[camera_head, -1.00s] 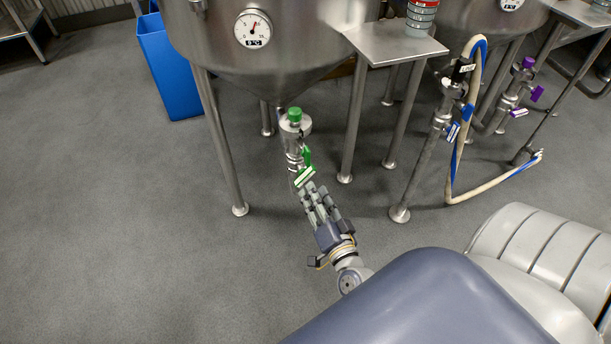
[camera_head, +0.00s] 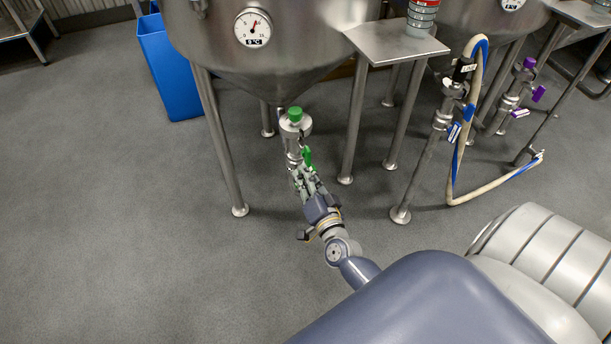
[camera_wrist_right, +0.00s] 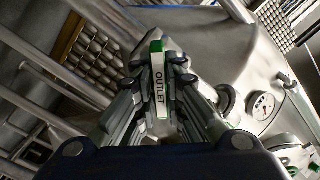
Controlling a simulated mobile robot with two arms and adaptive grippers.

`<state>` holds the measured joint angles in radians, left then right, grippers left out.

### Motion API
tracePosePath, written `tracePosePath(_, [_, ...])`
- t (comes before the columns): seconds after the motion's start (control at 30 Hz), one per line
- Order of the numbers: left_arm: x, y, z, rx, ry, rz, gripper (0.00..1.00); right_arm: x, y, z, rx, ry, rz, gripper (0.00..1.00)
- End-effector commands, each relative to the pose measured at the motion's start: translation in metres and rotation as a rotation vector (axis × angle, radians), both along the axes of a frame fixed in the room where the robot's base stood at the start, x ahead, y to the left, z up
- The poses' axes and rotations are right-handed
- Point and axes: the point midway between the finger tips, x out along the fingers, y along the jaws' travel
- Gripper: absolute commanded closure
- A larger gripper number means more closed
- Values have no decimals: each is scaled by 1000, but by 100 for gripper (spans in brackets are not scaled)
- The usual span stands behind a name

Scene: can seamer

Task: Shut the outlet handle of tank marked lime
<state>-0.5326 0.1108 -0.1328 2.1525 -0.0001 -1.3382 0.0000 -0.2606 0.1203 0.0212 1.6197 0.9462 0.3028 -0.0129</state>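The near tank (camera_head: 270,50) has a green-capped outlet pipe (camera_head: 295,124) under its cone. The green and white outlet handle (camera_head: 308,156) sits low on this pipe, partly hidden by my right gripper (camera_head: 303,180). In the right wrist view, the handle, marked OUTLET (camera_wrist_right: 159,90), lies between the fingertips of my right gripper (camera_wrist_right: 160,75). The fingers press close along both its sides and look shut on it. A small tag that seems to read LIME (camera_head: 464,68) is at the hose by the tank on the right. My left gripper is not in view.
Tank legs (camera_head: 222,150) stand left of the outlet, and a small steel table (camera_head: 395,42) is to its right. A blue-striped hose (camera_head: 452,170) and a purple-handled valve (camera_head: 520,112) are farther right. A blue bin (camera_head: 170,70) stands behind. The floor at the left is clear.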

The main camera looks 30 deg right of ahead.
Motion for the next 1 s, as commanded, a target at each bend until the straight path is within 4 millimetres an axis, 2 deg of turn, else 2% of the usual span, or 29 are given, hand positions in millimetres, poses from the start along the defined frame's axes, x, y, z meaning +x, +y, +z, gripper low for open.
tracePosePath(0.47, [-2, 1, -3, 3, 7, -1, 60, 0, 0, 0, 49, -11, -1, 100])
tracePosePath(1.0, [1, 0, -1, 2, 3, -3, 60, 0, 0, -2, 446, -106, 0, 100])
